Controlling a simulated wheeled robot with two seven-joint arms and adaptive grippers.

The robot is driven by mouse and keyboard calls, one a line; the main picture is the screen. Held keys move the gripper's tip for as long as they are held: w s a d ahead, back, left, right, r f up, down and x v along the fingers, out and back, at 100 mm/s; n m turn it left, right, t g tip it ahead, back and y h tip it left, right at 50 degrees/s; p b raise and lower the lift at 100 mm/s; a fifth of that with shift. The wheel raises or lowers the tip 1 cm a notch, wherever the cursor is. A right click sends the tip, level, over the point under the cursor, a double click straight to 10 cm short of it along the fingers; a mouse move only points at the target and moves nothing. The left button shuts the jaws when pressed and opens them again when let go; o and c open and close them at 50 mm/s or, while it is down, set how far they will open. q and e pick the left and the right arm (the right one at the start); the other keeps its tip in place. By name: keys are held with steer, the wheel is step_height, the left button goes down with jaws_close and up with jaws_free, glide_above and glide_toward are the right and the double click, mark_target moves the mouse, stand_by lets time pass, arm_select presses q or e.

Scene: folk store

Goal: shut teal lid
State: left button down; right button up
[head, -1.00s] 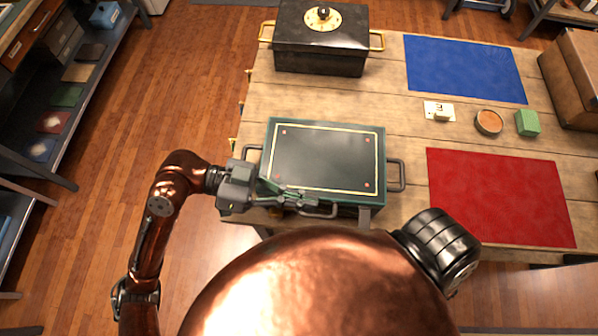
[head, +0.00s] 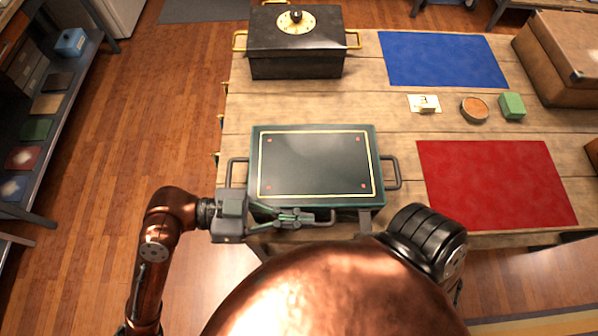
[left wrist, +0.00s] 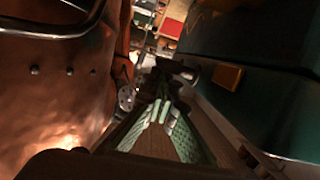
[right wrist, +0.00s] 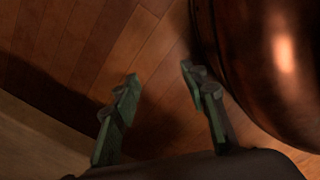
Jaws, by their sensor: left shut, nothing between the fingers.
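The teal lid (head: 315,165), dark with a yellow border line and small red corner marks, lies flat-looking over its box in the middle of the head view. Any gap beneath its front edge cannot be made out. My left gripper (head: 301,217) is shut and empty just in front of the box's near side. In the left wrist view its fingers (left wrist: 161,112) are together, with the teal box side (left wrist: 255,110) and a brass fitting (left wrist: 228,76) to the right. My right gripper (right wrist: 160,78) is open and empty above the wooden floor, hidden in the head view.
Grey handles stick out at the box's sides (head: 393,172). A black box with a dial (head: 296,55) stands behind it. A red mat (head: 495,183), blue mat (head: 442,58), round tin (head: 475,109), green block (head: 512,106) and brown case (head: 570,55) are to the right.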

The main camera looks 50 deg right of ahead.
arm_select(q)
steer(key=shift+a+f, duration=0.1)
steer(key=shift+f, duration=0.3)
steer(key=shift+r, duration=0.1)
steer(key=shift+r, duration=0.2)
steer(key=w+a+r+p, duration=0.3)
steer(key=w+a+r, duration=0.2)
steer(key=w, duration=0.3)
steer(key=shift+a+r, duration=0.35)
steer(key=shift+r, duration=0.35)
arm_select(e)
steer(key=s+f, duration=0.2)
steer(key=s, duration=0.6)
steer(key=shift+d, duration=0.4)
steer(key=shift+w, duration=0.1)
